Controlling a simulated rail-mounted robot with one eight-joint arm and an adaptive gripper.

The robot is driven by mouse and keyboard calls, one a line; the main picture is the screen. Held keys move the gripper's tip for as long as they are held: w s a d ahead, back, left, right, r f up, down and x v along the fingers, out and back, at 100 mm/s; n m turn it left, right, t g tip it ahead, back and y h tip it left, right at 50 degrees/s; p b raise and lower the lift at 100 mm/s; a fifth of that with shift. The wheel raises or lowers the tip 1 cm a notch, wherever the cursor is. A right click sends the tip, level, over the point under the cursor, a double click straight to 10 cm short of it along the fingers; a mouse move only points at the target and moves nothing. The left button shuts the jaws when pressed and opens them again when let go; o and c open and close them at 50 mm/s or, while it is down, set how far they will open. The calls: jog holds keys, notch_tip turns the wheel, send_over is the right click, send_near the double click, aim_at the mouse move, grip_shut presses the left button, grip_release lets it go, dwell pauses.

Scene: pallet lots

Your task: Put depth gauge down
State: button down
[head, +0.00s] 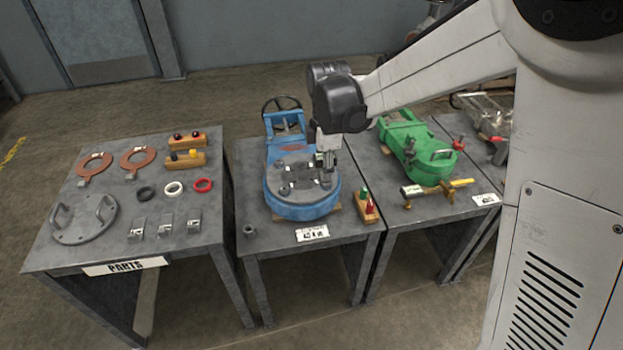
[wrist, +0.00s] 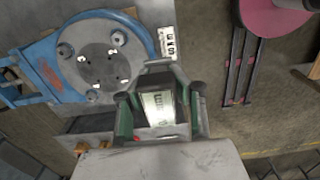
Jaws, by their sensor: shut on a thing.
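My gripper (head: 326,165) is over the round grey top of the blue valve-like unit (head: 305,207) on the middle table. In the wrist view my gripper (wrist: 160,105) is shut on a small pale piece with markings (wrist: 158,108), which I take to be the depth gauge. The fingers and wrist hide most of it, so its full shape does not show. In the wrist view the blue unit (wrist: 60,57) lies up and to the left of the jaws. I cannot tell whether the held piece touches anything.
The parts table (head: 150,236) at left holds rings, blocks and a handled plate. A wooden block with green and red pegs (head: 366,206) stands right of the blue unit. A green unit (head: 415,150) and a yellow-ended tool (head: 437,190) are on the right table.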

jog(key=b, duration=0.2)
send_over(311, 179)
notch_tip(311, 179, down, 7)
jog(key=shift+s+f, duration=0.1)
jog(key=shift+f+b, duration=0.3)
jog(key=shift+f, duration=1.6)
jog(key=shift+f, duration=0.15)
jog(key=c, duration=1.6)
grip_release()
